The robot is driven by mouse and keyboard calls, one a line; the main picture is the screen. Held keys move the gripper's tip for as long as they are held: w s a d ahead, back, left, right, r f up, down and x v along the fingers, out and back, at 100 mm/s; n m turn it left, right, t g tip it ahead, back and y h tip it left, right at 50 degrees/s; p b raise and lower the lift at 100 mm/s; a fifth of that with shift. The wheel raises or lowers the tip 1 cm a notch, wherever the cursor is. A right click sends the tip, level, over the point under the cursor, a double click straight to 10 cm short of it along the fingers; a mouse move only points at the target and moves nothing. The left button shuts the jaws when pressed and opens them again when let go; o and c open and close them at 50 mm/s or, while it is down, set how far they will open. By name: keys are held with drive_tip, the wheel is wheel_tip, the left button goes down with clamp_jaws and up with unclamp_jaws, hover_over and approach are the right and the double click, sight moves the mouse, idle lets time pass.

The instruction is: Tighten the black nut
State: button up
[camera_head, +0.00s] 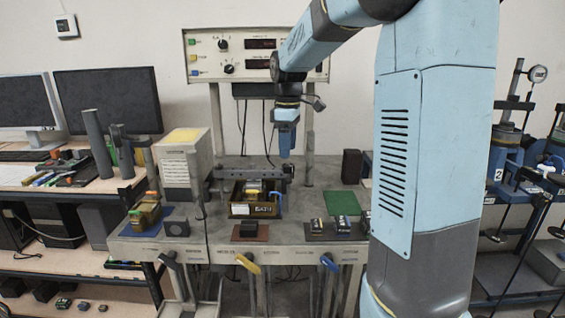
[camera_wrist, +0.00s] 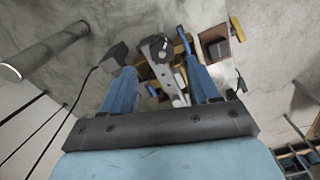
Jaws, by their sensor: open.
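I cannot tell for certain which part is the black nut; no dark nut stands out clearly at this size. A dark frame fixture (camera_head: 255,210) with yellow and blue parts sits mid-bench. It also shows in the wrist view as a grey bar (camera_wrist: 160,62) with yellow and blue pieces, between and beyond my fingertips. My gripper (camera_head: 287,152) points down above and slightly right of the fixture, apart from it. In the wrist view my gripper (camera_wrist: 160,66) has its two blue fingers spread wide, with nothing held between them.
A dark block on a reddish mat (camera_head: 262,238), small blocks (camera_head: 343,225) and a green mat (camera_head: 341,203) lie on the bench. Black (camera_head: 168,256), yellow (camera_head: 247,264) and blue (camera_head: 328,262) levers hang at its front. A grey post (camera_wrist: 45,50) stands left in the wrist view.

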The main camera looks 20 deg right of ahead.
sight(288, 168)
drive_tip(key=shift+f, duration=2.6)
